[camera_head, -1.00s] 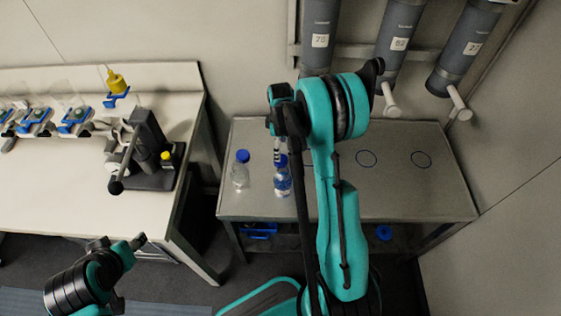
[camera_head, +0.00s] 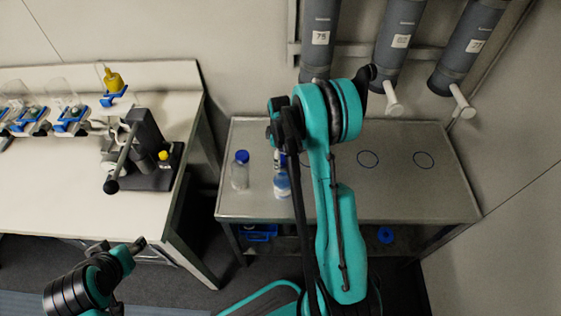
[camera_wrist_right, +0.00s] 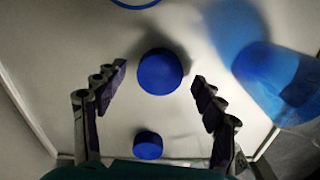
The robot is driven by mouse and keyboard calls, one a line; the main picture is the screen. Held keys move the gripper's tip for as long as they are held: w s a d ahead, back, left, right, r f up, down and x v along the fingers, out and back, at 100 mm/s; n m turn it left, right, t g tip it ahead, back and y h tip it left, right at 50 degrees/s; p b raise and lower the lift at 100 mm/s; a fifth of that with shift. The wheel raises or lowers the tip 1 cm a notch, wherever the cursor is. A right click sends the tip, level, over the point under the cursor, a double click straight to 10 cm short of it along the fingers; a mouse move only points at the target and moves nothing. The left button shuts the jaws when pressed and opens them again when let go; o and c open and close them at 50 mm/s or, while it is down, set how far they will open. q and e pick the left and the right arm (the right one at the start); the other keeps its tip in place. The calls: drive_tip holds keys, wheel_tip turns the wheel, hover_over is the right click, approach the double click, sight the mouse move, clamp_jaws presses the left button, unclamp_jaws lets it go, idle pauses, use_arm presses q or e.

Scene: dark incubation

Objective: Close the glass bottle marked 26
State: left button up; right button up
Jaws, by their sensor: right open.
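Two clear bottles stand upright on the grey table (camera_head: 400,200) in the head view. The left bottle (camera_head: 240,174) has a blue cap. The right bottle (camera_head: 281,186) shows blue in its lower part and is partly hidden by my right arm. I cannot read the number 26 on either. In the right wrist view, my right gripper (camera_wrist_right: 158,90) is open around a round blue cap (camera_wrist_right: 160,72), with gaps on both sides. A second blue cap (camera_wrist_right: 148,145) lies nearer the camera. A blurred bluish bottle (camera_wrist_right: 280,85) is at right. My left gripper (camera_head: 135,246) is at lower left, its jaws unclear.
Blue rings (camera_head: 368,159) mark the table's clear right side. Grey cylinders (camera_head: 400,35) with white outlets hang on the wall above. A white bench (camera_head: 60,190) at left carries a dark lever device (camera_head: 150,155) and blue holders (camera_head: 70,120).

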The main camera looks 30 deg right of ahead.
drive_tip(key=c, duration=0.9)
wheel_tip(320, 180, up, 18)
drive_tip(key=p, duration=0.5)
